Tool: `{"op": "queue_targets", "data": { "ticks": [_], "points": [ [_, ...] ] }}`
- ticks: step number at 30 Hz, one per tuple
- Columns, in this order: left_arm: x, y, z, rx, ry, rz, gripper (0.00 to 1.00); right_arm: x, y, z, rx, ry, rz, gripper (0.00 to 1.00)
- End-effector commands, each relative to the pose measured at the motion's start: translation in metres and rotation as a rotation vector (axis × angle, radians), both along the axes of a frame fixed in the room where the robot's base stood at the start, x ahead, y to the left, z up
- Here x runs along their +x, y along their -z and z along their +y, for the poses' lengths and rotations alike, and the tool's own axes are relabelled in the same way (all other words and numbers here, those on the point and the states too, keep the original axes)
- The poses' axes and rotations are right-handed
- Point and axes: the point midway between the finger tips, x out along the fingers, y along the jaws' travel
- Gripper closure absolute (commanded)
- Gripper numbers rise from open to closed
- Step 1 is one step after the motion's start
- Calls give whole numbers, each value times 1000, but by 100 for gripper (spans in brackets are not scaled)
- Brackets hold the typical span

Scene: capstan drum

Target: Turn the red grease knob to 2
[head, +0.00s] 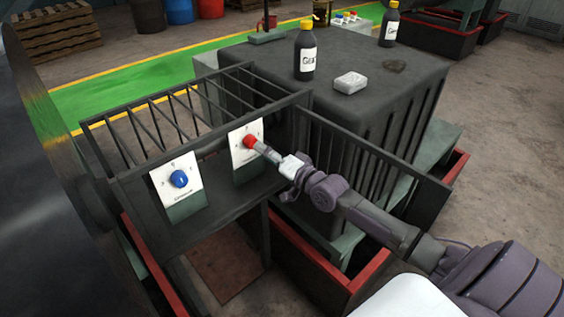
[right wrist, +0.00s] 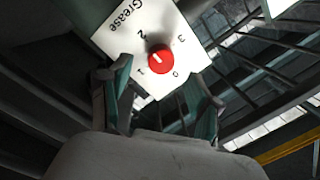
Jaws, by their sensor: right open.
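The red grease knob (head: 250,141) sits on a white plate (head: 240,157) at the right of the control panel. In the right wrist view the red knob (right wrist: 160,59) has a white mark that seems to point between 1 and 2. The plate there (right wrist: 113,45) reads "Grease", with 0, 1, 2 and 3 around the knob. My right gripper (head: 266,149) is close in front of the knob. In the right wrist view its open fingers (right wrist: 159,78) stand on either side of the knob, with a visible gap. My left gripper is not in view.
A blue knob (head: 179,179) on its own white plate is left of the red one. A barred guard (head: 190,112) stands behind the panel. A dark housing (head: 375,85) at the right carries a bottle (head: 305,52) and a pale block (head: 350,82). A large drum (head: 40,130) fills the left.

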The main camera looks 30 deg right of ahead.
Motion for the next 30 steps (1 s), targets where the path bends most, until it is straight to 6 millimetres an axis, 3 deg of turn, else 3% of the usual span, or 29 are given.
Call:
{"op": "queue_targets", "data": {
  "ticks": [6, 12, 30],
  "points": [
    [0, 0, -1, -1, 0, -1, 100, -43, 1, -9, -1, -1, 3, 37],
    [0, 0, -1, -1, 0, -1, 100, -63, 1, -14, 1, 0, 2, 37],
    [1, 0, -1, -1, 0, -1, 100, -67, 0, -15, 1, 0, 0, 37]
  ]
}}
